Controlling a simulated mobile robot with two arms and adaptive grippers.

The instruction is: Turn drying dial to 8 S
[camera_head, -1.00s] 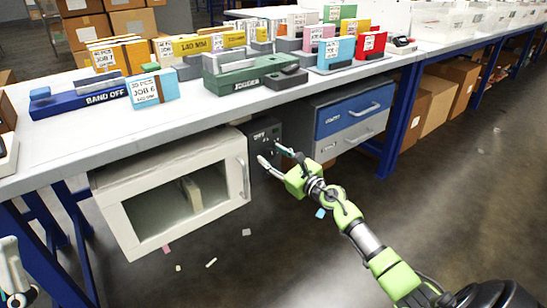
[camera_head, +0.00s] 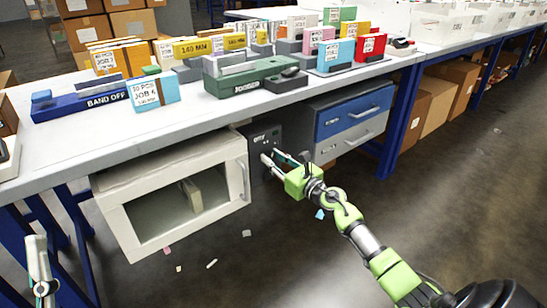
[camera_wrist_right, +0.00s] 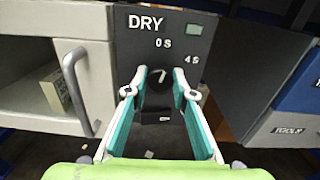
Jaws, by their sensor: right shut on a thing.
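The dark drying panel (camera_head: 262,140) is under the table, beside the white cabinet. In the right wrist view the panel (camera_wrist_right: 120,62) reads "DRY", with "0 S" above the dial and "4 S" to its upper right. The round black dial (camera_wrist_right: 158,92) has a light mark near its top; its exact setting is hard to read. My right gripper (camera_head: 272,158) is shut on the dial, with a finger on each side in the wrist view (camera_wrist_right: 158,82). No "8 S" label is visible. My left gripper (camera_head: 38,262) is at the lower left, away from the panel, its opening unclear.
The white cabinet (camera_head: 120,190) with a window and handle adjoins the panel on the left. Blue and grey drawers (camera_head: 345,125) are on the right. The white tabletop (camera_head: 50,150) overhangs them and carries cards and stands. A small greenish display (camera_wrist_right: 193,30) is on the panel.

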